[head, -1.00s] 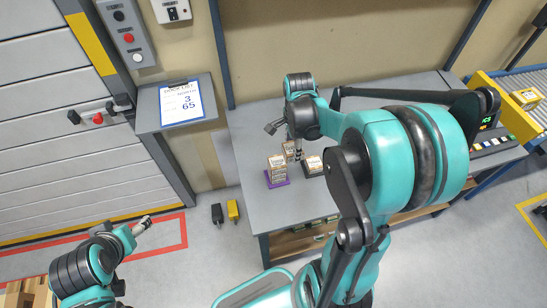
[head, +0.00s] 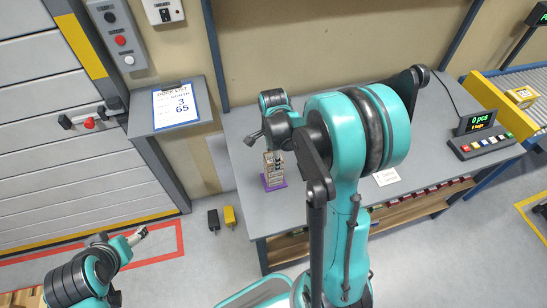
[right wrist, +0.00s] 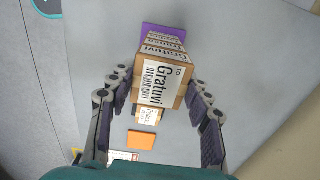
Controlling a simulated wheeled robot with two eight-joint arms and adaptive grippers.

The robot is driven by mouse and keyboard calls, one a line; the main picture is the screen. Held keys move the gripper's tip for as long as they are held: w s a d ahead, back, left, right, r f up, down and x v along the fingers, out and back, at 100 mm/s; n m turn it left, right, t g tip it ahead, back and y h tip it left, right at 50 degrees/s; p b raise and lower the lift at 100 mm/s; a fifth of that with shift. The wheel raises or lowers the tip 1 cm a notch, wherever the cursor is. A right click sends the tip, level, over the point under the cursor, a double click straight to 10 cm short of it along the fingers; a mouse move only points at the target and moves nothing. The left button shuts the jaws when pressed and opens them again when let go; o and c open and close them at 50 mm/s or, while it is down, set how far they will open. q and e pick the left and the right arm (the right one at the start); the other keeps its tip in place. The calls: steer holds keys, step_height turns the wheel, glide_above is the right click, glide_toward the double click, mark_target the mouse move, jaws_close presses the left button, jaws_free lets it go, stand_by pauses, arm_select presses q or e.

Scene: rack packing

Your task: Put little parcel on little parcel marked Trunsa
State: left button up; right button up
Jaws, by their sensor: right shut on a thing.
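My right gripper (right wrist: 160,92) is shut on a small brown parcel (right wrist: 165,82) with a white label reading Gratuvi, in the right wrist view. I cannot tell whether the held parcel touches the stack. My left gripper (head: 139,235) is away from the bench, at the lower left.
Another small labelled parcel (right wrist: 148,116) and an orange item (right wrist: 141,140) show in the right wrist view. The grey bench (head: 246,130) has a white card (head: 387,177) and a counter display (head: 477,124) at right. My right arm hides the bench's middle.

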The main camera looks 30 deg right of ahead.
steer(key=o, duration=1.2)
steer(key=shift+f, duration=0.15)
steer(key=shift+r, duration=0.45)
step_height(320, 180, up, 11)
steer(key=p, duration=0.3)
steer(key=shift+s+a+r+n+t, duration=1)
steer(key=shift+s+a+n, duration=0.8)
steer(key=shift+n, duration=1.65)
steer(key=shift+s+a+r+n+t, duration=0.65)
steer(key=shift+s+a+n+t, duration=0.95)
steer(key=shift+n, duration=1.9)
steer(key=shift+s+a+r+n+t, duration=0.9)
steer(key=shift+s+a+n, duration=1.1)
steer(key=shift+n, duration=1.45)
steer(key=shift+s+d, duration=0.1)
